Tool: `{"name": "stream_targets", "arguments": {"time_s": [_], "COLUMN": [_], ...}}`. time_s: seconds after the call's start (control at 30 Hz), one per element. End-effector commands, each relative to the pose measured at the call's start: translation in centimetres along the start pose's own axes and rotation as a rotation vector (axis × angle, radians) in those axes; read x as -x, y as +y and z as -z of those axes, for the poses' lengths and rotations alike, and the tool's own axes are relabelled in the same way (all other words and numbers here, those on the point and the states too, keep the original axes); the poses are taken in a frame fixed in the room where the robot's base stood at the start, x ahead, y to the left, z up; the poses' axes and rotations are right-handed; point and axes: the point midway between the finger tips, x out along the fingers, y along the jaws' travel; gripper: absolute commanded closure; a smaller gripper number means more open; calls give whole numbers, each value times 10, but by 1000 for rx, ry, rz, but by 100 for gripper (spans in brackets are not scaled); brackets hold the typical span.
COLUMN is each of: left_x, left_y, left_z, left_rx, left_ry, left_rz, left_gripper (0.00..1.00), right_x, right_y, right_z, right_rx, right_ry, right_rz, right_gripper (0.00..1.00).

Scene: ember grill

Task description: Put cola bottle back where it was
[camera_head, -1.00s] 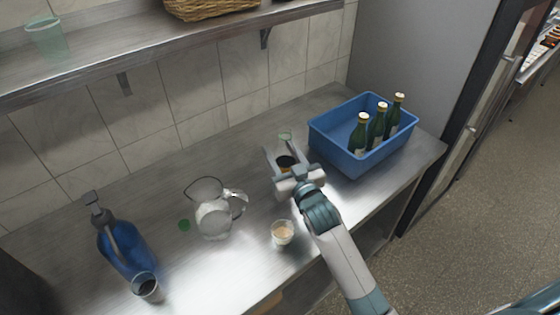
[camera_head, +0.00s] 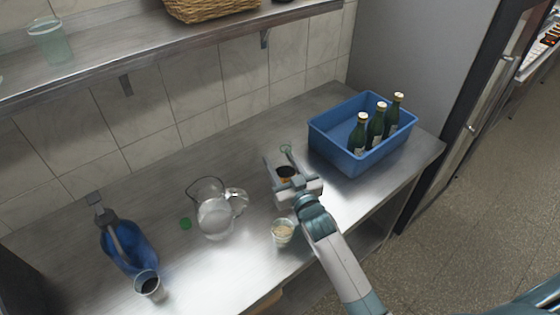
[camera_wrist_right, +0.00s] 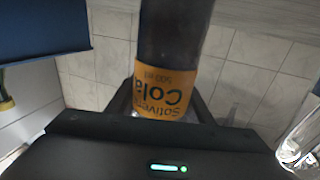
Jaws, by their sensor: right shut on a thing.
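The cola bottle (camera_head: 285,173) has dark contents and an orange label. My left gripper is not in view.
A blue crate (camera_head: 345,162) with green bottles (camera_head: 376,125) stands right of the gripper. Nearby are a small cup (camera_head: 283,236), a glass pitcher (camera_head: 214,218) and a green cap (camera_head: 185,223).

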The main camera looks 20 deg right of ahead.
Motion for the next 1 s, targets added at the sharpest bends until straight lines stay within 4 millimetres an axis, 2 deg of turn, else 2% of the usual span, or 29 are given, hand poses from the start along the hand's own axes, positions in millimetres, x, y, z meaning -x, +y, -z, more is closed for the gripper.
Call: {"name": "stream_targets", "arguments": {"time_s": [0.03,0.07,0.13,0.53,0.63,0.87,1.0], "left_x": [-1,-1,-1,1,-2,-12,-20], "left_y": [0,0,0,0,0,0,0], "left_z": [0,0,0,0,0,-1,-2], "left_rx": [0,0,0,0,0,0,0], "left_ry": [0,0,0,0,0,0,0], "left_rz": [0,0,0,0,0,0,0], "left_gripper": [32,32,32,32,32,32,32], "right_x": [0,0,0,0,6,33,58], "right_y": [0,0,0,0,0,0,0], "right_z": [-1,-2,-2,2,0,-2,-3], "right_rx": [0,0,0,0,0,-1,-2], "right_ry": [1,-1,-1,0,-1,-1,-2], "right_rz": [0,0,0,0,0,0,0], "right_gripper": [88,51,35,35,35,35,35]}}
